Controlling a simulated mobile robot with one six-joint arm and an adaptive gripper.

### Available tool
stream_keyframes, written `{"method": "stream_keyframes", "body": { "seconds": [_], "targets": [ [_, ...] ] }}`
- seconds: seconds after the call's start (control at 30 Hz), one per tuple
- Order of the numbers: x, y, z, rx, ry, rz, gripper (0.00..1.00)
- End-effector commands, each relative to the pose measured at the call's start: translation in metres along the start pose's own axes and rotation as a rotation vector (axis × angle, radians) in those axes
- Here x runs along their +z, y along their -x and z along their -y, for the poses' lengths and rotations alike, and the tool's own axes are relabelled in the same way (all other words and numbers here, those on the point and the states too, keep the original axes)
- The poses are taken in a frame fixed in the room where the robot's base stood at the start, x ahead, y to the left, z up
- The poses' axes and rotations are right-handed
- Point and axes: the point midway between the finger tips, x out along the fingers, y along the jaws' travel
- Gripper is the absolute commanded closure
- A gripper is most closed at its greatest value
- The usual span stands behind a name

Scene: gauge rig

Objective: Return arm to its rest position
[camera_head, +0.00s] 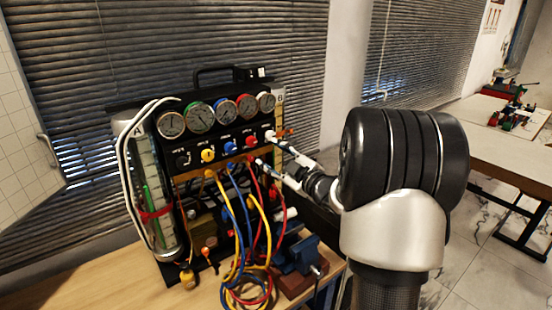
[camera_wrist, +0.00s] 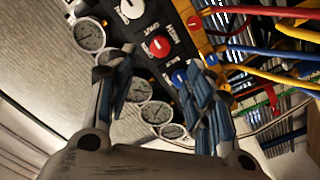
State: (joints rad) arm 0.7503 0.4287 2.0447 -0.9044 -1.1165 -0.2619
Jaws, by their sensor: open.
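My gripper (camera_head: 266,149) is open and empty at the right end of the gauge rig's black panel (camera_head: 222,140). Its two fingers are spread and point at the row of knobs. In the wrist view my gripper (camera_wrist: 164,72) has a red knob (camera_wrist: 158,45) in view between and beyond the fingertips, and a white knob (camera_wrist: 130,9) further up. I cannot tell whether a fingertip touches the panel. The red knob also shows in the head view (camera_head: 250,141), left of the fingers. My arm reaches in from the right.
Several round gauges (camera_head: 200,117) sit above the knobs. Yellow, blue and red hoses (camera_head: 240,245) hang below the panel, close under my gripper. A blue vise-like block (camera_head: 298,256) stands on the wooden bench (camera_head: 110,292). Another table (camera_head: 485,135) stands at the right.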

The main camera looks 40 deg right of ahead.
Motion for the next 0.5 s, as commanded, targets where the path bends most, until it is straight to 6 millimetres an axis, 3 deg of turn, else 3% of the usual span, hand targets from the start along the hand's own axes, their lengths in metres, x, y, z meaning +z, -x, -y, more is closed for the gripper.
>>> {"method": "stream_keyframes", "body": {
  "seconds": [0.13,0.5],
  "targets": [
    [-0.0002,0.0087,0.0,0.0,0.0,0.0,0.52],
    [-0.0003,0.009,0.0001,0.0,0.0,-0.001,0.52]
  ]
}}
